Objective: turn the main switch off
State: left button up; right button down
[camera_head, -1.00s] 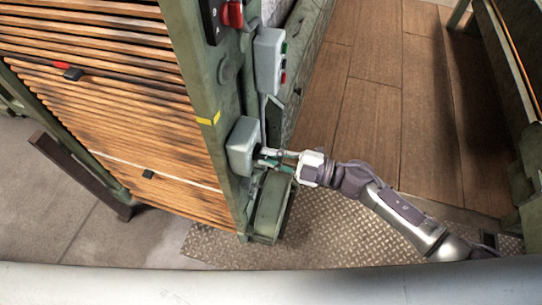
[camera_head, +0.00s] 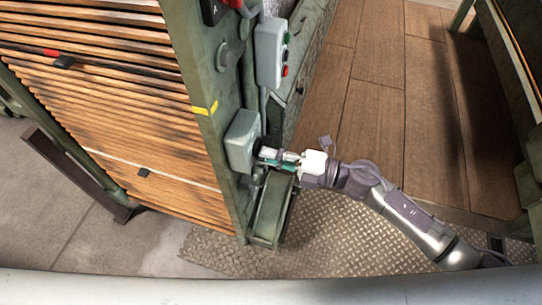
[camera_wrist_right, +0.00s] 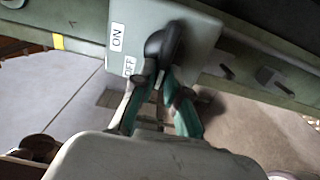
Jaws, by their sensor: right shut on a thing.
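The main switch is a grey box (camera_head: 241,136) on the green machine post, with a black rotary handle (camera_wrist_right: 168,40) on its face. In the wrist view an ON label (camera_wrist_right: 117,37) and an OFF label (camera_wrist_right: 129,66) sit left of the handle. The handle's lower end lies near the OFF label; its exact setting I cannot tell. My right gripper (camera_head: 264,156) reaches the box from the right. Its green-edged fingers (camera_wrist_right: 160,76) are shut on the handle's lower end, which they partly hide. My left gripper is not in view.
A grey button box (camera_head: 270,52) with green and red buttons sits above the switch. A red knob (camera_head: 235,3) is at the top edge. Wooden slats (camera_head: 110,110) fill the left. Treadplate (camera_head: 330,235) and wooden floor (camera_head: 370,120) lie open right of the machine.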

jog(key=shift+f, duration=0.1)
dwell(0.4)
jog(key=c, duration=1.2)
grip_release()
jog(key=shift+d, duration=0.15)
jog(key=v, duration=1.1)
jog(key=shift+s+d, duration=0.2)
jog(key=shift+d, duration=0.15)
